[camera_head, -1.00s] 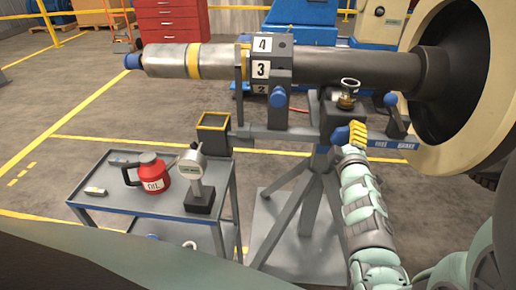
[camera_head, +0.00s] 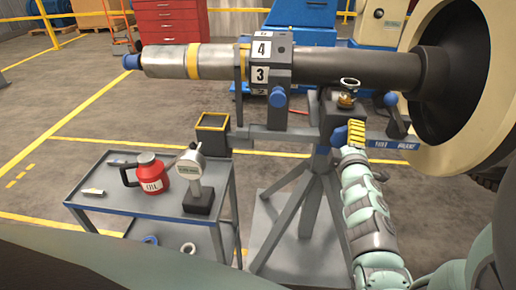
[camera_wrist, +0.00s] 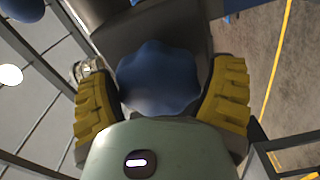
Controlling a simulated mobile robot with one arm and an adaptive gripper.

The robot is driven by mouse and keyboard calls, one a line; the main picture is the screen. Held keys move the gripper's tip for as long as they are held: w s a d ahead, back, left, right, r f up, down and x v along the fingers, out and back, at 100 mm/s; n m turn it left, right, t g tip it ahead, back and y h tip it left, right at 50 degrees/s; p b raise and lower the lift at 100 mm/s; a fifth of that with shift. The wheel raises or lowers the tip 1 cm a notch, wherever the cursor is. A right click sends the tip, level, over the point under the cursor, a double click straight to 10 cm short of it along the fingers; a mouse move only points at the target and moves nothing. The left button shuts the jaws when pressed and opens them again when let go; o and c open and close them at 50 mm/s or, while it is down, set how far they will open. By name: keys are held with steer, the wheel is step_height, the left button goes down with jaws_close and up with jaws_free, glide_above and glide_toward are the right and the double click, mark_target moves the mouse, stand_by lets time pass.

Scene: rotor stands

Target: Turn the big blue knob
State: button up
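The big blue knob (camera_wrist: 158,78) has a lobed rim and fills the middle of the wrist view. It also shows in the head view (camera_head: 339,137), partly hidden by my gripper. My gripper (camera_wrist: 162,100) has yellow ribbed fingers, one on each side of the knob, close against its rim; it is shut on the knob. In the head view my gripper (camera_head: 355,133) reaches the knob from the lower right. The numbered collar (camera_head: 271,62) on the shaft above shows 4 and 3 on its front.
A smaller blue knob (camera_head: 278,98) sits below the collar, and a blue-ended lever (camera_head: 393,112) stands to the right. A cart (camera_head: 140,212) with a red oil can (camera_head: 152,174) and a gauge (camera_head: 194,178) is at left. The large cream ring (camera_head: 468,145) is close at right.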

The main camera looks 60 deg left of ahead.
steer(key=shift+o, duration=1.2)
steer(key=shift+r, duration=0.1)
steer(key=v, duration=1.2)
steer(key=shift+w, duration=0.1)
